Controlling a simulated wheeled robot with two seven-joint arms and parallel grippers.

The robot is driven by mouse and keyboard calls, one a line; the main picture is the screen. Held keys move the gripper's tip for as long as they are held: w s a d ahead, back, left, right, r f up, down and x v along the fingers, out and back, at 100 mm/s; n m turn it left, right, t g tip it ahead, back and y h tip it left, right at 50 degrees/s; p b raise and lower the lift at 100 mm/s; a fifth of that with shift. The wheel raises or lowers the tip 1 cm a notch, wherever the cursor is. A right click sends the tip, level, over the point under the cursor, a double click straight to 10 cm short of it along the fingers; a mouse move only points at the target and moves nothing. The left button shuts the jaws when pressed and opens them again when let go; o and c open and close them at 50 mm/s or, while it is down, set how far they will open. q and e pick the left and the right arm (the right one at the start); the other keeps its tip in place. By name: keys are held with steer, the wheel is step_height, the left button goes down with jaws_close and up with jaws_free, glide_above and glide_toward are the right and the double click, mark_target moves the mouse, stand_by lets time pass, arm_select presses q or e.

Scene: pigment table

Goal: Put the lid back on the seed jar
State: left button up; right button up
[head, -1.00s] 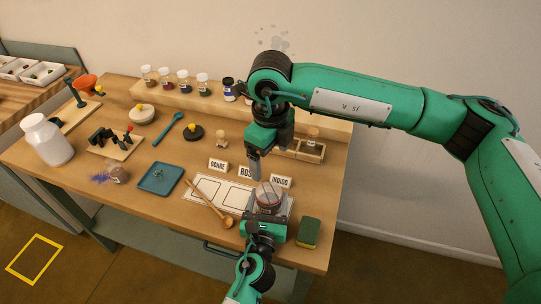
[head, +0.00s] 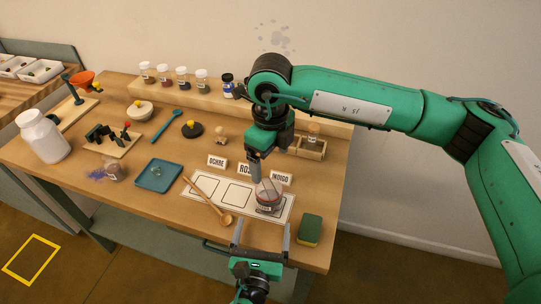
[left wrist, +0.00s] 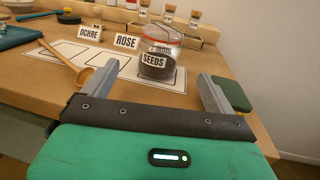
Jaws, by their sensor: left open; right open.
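The seed jar (head: 268,198) is clear glass with dark contents and a SEEDS label. It stands upright on the white mat at the front right, and it also shows in the left wrist view (left wrist: 157,66). A clear top with a red ring, apparently the lid (left wrist: 163,36), sits at the jar's mouth; I cannot tell whether it is fully seated. My left gripper (head: 262,230) is open and empty in front of the jar, apart from it. My right gripper (head: 256,170) is open just behind and left of the jar top; its fingertips are partly hidden.
A wooden spoon (head: 210,203) lies left of the jar on the mat (head: 208,184). Name cards, including INDIGO (head: 281,178), stand behind. A green and yellow sponge (head: 309,230) lies to the right.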

arm_select(q)
steer(key=s, duration=0.2)
steer(key=shift+s+a+f+b, duration=0.15)
steer(key=shift+s+a+b, duration=0.05)
steer(key=shift+s+b, duration=0.2)
arm_select(e)
steer(key=shift+f, duration=0.55)
arm_select(q)
steer(key=shift+s+a, duration=0.1)
steer(key=shift+s, duration=0.55)
arm_select(e)
steer(key=shift+f, duration=0.15)
